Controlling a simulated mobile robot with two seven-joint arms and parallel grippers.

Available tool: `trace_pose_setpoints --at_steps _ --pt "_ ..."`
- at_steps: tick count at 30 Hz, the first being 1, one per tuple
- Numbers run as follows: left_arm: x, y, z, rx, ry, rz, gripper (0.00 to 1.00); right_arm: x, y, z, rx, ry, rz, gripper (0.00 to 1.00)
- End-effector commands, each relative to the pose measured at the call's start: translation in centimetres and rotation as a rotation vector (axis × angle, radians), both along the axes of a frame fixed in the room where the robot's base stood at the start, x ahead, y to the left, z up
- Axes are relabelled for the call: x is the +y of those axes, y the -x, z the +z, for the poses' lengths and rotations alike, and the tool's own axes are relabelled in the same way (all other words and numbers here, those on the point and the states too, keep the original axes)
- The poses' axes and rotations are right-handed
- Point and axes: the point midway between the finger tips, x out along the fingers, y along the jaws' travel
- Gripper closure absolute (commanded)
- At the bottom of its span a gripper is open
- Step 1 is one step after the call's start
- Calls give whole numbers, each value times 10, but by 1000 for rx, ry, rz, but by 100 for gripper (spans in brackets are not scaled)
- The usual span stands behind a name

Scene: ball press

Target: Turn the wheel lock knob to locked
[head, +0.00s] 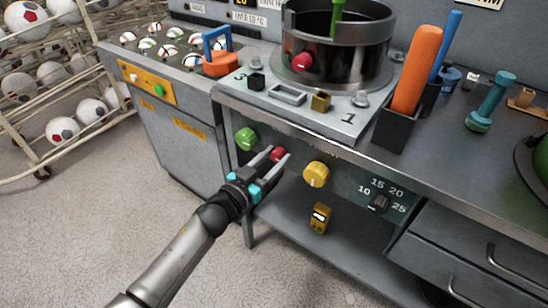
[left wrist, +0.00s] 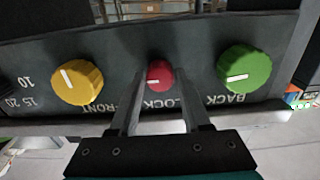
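A small red knob (head: 277,153) sits on the front panel of the press bench, between a green knob (head: 246,138) and a yellow knob (head: 316,174). In the left wrist view the red knob (left wrist: 159,75) is above partly hidden lettering that seems to read LOCK, and it has a pale pointer mark on its left side. My left gripper (head: 277,157) is open, with its fingertips on either side of the red knob. In the left wrist view a narrow gap shows beside the knob; whether either finger touches it I cannot tell. My right gripper is not in view.
The yellow knob (left wrist: 78,82) is labelled FRONT and the green knob (left wrist: 244,70) BACK. A small dark dial (head: 379,203) with numbers is to the right. The press drum (head: 338,45) stands above.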

Motion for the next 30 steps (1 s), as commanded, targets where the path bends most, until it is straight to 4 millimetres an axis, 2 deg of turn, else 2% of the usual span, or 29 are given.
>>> trace_pose_setpoints --at_steps 2,12,23,30 --pt "0 0 0 0 0 0 62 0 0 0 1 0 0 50" --pt "0 0 0 0 0 0 100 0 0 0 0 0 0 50" --pt "0 0 0 -8 -13 0 100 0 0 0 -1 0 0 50" --pt "0 1 0 -64 -90 0 100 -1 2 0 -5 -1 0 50"
